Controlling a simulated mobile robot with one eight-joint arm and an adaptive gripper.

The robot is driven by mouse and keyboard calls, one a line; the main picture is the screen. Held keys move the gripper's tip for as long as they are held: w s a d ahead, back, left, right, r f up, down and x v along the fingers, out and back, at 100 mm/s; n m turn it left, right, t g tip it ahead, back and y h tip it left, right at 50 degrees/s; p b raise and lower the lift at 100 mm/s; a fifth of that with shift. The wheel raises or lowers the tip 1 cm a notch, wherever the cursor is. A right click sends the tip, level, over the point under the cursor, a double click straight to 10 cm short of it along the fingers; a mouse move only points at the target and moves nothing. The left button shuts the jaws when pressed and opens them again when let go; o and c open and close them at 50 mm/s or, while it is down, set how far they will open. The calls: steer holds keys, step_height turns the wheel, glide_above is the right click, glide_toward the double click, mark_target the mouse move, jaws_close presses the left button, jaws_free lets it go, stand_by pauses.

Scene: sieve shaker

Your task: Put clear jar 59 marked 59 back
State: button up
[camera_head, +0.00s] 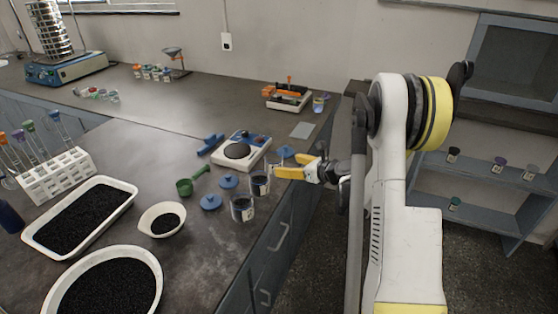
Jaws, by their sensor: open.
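Two clear jars with dark contents and labels stand near the bench's right edge. The front jar (242,209) and the one behind it (260,184) have no lids on. Their labels are too small to read, so I cannot tell which is jar 59. My gripper (279,166), with yellow fingers, is open just above and right of the rear jar. A blue lid-like piece (284,151) shows just behind the fingers; what is under it is hidden. Two blue lids (229,182) (211,202) lie left of the jars.
A white scale (241,151), green scoop (191,184), small bowl (163,209) and black-filled tray (124,191) crowd the bench. A test-tube rack (54,174) stands left. Small jars (500,162) sit on the blue-grey shelf (475,184) at right, with free room between them.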

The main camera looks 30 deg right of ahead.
steer(key=s+a+r+n+g, duration=0.2)
steer(key=s+a+r+n, duration=0.35)
steer(key=a+n, duration=0.2)
steer(key=s+a+r+n+g, duration=0.2)
steer(key=s+a+r+n, duration=0.3)
steer(key=a+r+n, duration=0.3)
steer(key=s+a+n+g+h, duration=0.1)
steer(key=s+a+n, duration=0.3)
steer(key=s+n, duration=0.4)
steer(key=s+a+r+n+g+h, duration=0.1)
steer(key=s+a+n, duration=0.3)
steer(key=s+n, duration=0.5)
steer(key=s+h, duration=0.1)
steer(key=s, duration=0.2)
steer(key=shift+s+h+p, duration=0.3)
steer(key=shift+s, duration=0.1)
